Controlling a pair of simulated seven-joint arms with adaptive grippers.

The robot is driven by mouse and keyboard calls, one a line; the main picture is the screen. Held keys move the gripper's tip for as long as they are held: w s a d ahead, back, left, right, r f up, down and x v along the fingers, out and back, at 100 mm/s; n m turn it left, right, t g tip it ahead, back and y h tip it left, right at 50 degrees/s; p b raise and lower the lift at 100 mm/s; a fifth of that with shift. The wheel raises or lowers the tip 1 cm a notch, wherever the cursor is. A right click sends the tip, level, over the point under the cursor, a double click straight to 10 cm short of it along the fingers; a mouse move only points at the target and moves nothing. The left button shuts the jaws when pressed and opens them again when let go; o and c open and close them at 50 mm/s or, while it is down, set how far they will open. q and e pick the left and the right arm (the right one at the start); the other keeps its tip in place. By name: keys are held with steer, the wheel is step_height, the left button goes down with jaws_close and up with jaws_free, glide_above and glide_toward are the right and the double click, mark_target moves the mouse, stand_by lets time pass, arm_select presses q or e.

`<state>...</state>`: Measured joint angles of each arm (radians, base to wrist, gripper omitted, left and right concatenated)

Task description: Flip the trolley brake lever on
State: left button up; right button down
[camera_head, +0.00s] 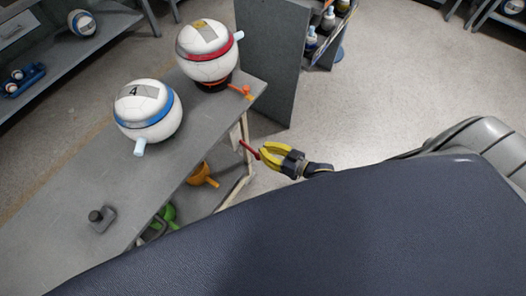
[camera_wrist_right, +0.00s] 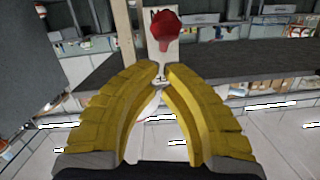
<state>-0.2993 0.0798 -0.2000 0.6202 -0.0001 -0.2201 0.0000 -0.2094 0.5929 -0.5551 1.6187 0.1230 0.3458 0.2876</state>
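The trolley (camera_head: 62,223) is a grey table-like frame at the left of the head view. A red brake lever (camera_head: 249,150) sticks out from its right end, below the top. In the right wrist view the lever's red end (camera_wrist_right: 164,31) shows just beyond the fingertips, against a pale plate. My right gripper (camera_head: 262,151) has yellow fingers beside the lever's outer end. In the wrist view (camera_wrist_right: 161,70) its tips nearly meet, with a thin gap and nothing seen between them. I cannot tell whether the tips touch the lever. My left gripper is not in view.
Two white balls, one with a blue band (camera_head: 150,112) and one with a red band (camera_head: 207,52), stand on the trolley top. Orange (camera_head: 204,175) and green (camera_head: 166,214) items show below it. A grey cabinet (camera_head: 278,55) stands behind.

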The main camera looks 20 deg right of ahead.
steer(key=f+v, duration=0.1)
steer(key=v, duration=0.9)
steer(key=shift+d+f, duration=0.35)
steer(key=shift+f, duration=0.05)
